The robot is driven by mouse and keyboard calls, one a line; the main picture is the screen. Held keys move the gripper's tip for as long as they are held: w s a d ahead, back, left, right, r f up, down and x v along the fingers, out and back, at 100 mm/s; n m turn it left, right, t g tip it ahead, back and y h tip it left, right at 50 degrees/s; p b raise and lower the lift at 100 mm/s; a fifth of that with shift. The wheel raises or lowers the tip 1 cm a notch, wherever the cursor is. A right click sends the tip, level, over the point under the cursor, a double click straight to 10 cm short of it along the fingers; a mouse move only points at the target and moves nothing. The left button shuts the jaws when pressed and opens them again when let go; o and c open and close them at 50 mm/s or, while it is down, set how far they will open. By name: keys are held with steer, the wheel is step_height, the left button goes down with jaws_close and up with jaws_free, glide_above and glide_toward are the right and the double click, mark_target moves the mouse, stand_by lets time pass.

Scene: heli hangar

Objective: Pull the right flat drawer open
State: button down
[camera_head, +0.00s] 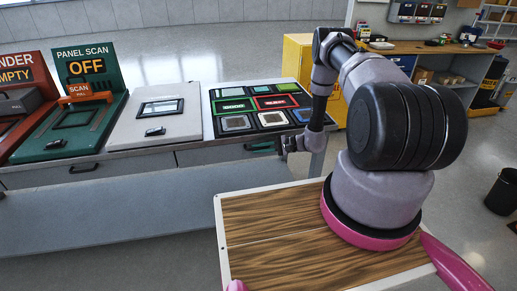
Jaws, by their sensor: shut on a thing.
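The right flat drawer (212,155) is a grey front under the right part of the worktop, and it looks about flush with the counter. Its dark green handle (261,147) shows at the drawer's right end. My gripper (284,145) is at the right end of this handle, shut on it. The fingertips are small and partly hidden by the wrist, so the exact grip is hard to see. The left flat drawer (130,167) has a black handle (84,168) and looks shut.
On the worktop stand a green panel-scan station (85,100), a pale box (157,112) and a board of colored tiles (255,105). A yellow cabinet (298,58) stands behind; a dark bin (503,192) is far right.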

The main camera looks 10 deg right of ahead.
steer(key=s, duration=2.8)
steer(key=c, duration=1.2)
jaws_free()
steer(key=shift+o, duration=0.2)
steer(key=v, duration=1.1)
steer(key=shift+f, duration=0.1)
